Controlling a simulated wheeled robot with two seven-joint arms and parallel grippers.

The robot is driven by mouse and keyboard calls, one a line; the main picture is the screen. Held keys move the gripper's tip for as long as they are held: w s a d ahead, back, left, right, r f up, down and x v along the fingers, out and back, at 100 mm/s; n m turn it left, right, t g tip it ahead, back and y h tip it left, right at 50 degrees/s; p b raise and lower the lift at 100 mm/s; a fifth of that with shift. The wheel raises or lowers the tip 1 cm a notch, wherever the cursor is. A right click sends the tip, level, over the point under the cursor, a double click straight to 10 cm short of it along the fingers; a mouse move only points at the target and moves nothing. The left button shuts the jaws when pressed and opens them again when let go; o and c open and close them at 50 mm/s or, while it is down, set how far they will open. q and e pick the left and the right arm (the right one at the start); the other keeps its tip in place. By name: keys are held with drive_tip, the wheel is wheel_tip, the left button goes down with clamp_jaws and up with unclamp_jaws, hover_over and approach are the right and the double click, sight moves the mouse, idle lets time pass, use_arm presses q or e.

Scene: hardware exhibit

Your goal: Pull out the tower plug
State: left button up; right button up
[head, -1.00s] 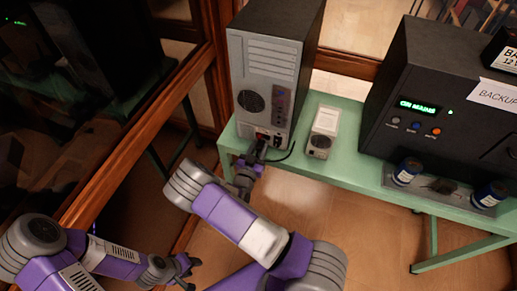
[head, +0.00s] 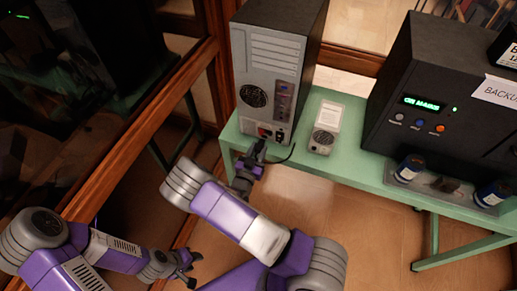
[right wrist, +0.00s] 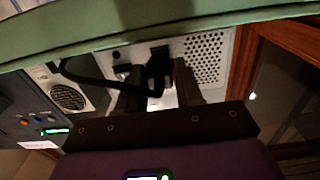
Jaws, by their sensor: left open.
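The computer tower (head: 262,75) stands on the green table with its grey back panel towards me. A dark socket (head: 280,136) shows low on that panel, beside a red switch. My right gripper (head: 259,149) is just in front of the panel's lower edge. In the right wrist view the black tower plug (right wrist: 158,76) sits between the dark fingers of the right gripper (right wrist: 160,86), apparently gripped, and looks a little apart from the panel. Its black cable (right wrist: 95,82) bends off to the left. My left gripper (head: 188,268) is open and empty, low over the floor.
The green table (head: 350,170) carries a small white device (head: 325,128) right of the tower. A large black backup unit (head: 440,95) and blue cylinders (head: 410,168) stand further right. A wood-framed glass case (head: 130,125) is on the left.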

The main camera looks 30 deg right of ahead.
drive_tip(key=shift+o, duration=1.2)
drive_tip(key=v, duration=0.7)
drive_tip(key=shift+s+a, duration=0.15)
drive_tip(key=shift+a, duration=0.05)
drive_tip(key=s+a+f+n+g+y, duration=0.1)
drive_tip(key=s+f+g+y, duration=0.35)
drive_tip(key=f, duration=0.35)
drive_tip(key=s+a+f+n+g+y, duration=0.25)
drive_tip(key=f+y, duration=0.25)
drive_tip(key=f, duration=0.3)
drive_tip(key=s+a+r+n+g+y, duration=0.2)
drive_tip(key=s+a+n+g+y, duration=0.1)
drive_tip(key=s+a+y, duration=0.5)
drive_tip(key=shift+s+a+r+n+g, duration=0.25)
drive_tip(key=shift+s+n+g, duration=0.1)
drive_tip(key=shift+s+g, duration=0.2)
